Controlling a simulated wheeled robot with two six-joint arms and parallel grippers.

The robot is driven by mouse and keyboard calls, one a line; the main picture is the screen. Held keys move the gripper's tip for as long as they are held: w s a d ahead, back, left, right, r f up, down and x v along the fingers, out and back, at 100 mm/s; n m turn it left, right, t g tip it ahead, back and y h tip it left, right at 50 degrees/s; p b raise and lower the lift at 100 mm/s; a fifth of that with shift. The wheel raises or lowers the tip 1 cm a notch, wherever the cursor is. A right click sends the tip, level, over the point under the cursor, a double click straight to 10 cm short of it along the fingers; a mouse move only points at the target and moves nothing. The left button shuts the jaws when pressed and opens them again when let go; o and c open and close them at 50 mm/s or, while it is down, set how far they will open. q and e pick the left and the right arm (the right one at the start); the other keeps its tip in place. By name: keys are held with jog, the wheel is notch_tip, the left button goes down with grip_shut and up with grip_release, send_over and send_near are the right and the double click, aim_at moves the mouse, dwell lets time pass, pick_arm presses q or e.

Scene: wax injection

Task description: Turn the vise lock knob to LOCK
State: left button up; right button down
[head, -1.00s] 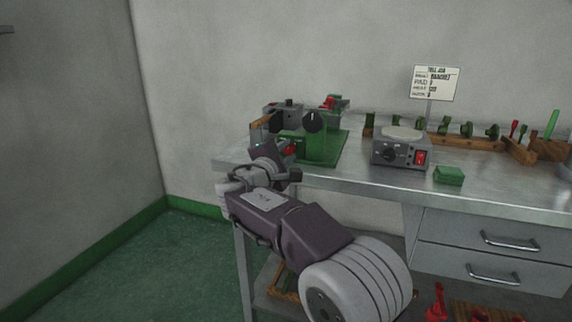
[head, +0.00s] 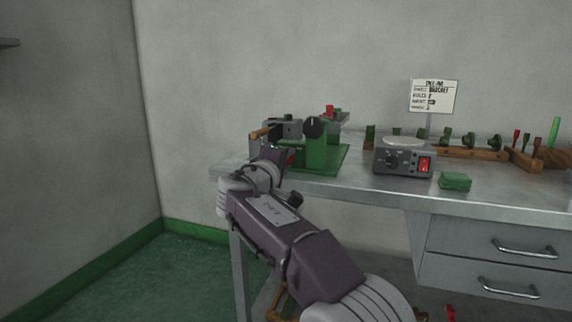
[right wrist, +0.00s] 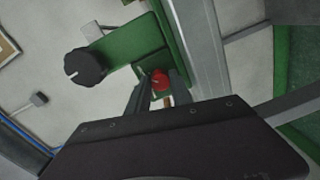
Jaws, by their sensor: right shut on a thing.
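The green vise (head: 318,157) stands at the left end of the metal bench. A large black knob (head: 316,127) on its upright also shows in the right wrist view (right wrist: 84,67). A small red knob (right wrist: 160,78) sits low on the vise's side. My right gripper (right wrist: 161,86) is shut on this red knob, with one dark finger on each side. In the head view my right gripper (head: 280,153) is at the vise's front left and mostly hides the red knob. No LOCK marking can be read. My left gripper is out of view.
A grey box with a dial and red switch (head: 403,158) stands right of the vise. A green block (head: 455,181) lies near the front edge. A sign (head: 434,96) and a wooden rack with several green parts (head: 470,153) are behind. Drawers (head: 500,262) are below.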

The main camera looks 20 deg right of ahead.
dwell(0.4)
jog(key=c, duration=1.1)
grip_release()
jog(key=shift+c, duration=0.2)
jog(key=p+v, duration=0.1)
jog(key=v, duration=0.8)
jog(key=shift+f, duration=0.15)
